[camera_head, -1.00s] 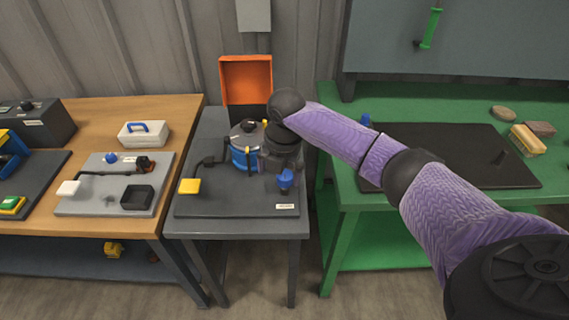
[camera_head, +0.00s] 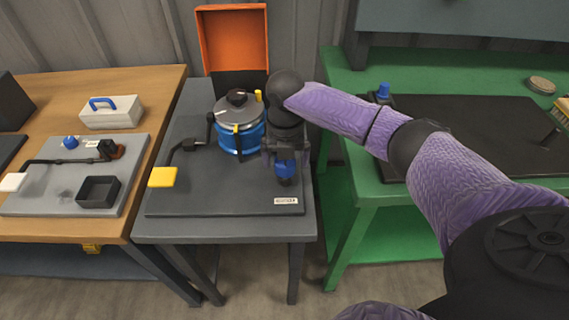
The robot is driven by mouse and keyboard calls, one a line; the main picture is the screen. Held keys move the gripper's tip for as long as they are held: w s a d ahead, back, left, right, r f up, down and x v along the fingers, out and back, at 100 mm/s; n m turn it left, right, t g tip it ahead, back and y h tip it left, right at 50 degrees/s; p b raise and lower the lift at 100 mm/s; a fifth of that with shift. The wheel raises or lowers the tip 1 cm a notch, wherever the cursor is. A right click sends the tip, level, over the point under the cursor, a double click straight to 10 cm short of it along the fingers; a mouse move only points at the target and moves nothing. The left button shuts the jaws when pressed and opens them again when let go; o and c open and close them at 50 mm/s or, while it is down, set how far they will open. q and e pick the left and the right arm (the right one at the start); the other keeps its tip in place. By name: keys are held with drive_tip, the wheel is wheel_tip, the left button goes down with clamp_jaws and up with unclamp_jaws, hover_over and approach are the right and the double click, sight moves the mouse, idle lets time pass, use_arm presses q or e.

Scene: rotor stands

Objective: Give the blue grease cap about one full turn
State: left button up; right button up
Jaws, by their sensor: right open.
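The blue grease cap (camera_head: 285,169) stands on a dark post at the right front of the dark grey base plate (camera_head: 220,202) on the grey middle table. My right gripper (camera_head: 285,158) points down over the cap, its fingers open at the cap's left and right. The gripper hides the cap's top, and I cannot tell whether the fingers touch it. The rotor unit (camera_head: 246,137), a blue drum with a grey lid and black knob, stands just left of the gripper. My left gripper is not in view.
A yellow pad (camera_head: 162,177) on a black arm sits at the plate's left. An open orange box (camera_head: 234,40) stands behind. A wooden bench on the left holds a grey board (camera_head: 40,198) with another blue knob (camera_head: 70,142). A green bench (camera_head: 400,195) with a blue-topped part (camera_head: 384,91) is on the right.

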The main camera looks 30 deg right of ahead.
drive_tip(key=shift+f, duration=0.5)
